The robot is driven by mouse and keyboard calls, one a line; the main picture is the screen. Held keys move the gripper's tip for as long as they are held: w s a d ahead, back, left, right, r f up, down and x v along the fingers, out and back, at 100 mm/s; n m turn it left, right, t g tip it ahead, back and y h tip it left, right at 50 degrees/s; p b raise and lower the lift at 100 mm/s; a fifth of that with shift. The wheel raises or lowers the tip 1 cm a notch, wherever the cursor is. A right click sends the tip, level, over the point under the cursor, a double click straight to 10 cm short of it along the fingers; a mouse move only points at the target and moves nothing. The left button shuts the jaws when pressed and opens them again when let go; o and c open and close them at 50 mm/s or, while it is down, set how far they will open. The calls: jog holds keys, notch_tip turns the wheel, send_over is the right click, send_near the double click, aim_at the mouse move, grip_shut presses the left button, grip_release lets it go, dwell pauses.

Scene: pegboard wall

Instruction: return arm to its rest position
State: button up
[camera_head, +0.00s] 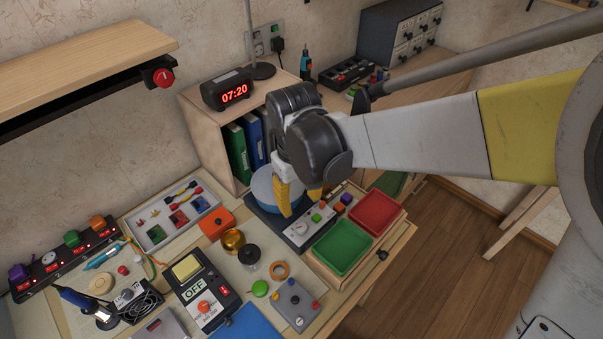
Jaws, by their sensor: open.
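Part of the bowl is hidden behind the fingers. I cannot tell whether the fingers touch the bowl or device. My white arm with a yellow band reaches in from the right.
Red tray (375,212) and green tray (343,246) lie right of the gripper. A shelf with binders (237,151) and a clock (227,90) stands behind. A switch box (199,290) and several small parts crowd the bench. Open floor (450,250) lies right.

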jog(key=shift+r, duration=0.25)
jog(key=s+d+r+m+t, duration=0.2)
jog(key=d+r, duration=0.1)
jog(key=d, duration=0.4)
jog(key=s+d+r+m+t, duration=0.2)
jog(key=s+d+r, duration=0.1)
jog(key=d, duration=0.4)
jog(key=s+d+r+m+t, duration=0.2)
jog(key=d+r+m+t, duration=0.1)
jog(key=d, duration=0.4)
jog(key=shift+s+d+r, duration=0.15)
jog(key=shift+s+d, duration=0.15)
jog(key=shift+d, duration=0.1)
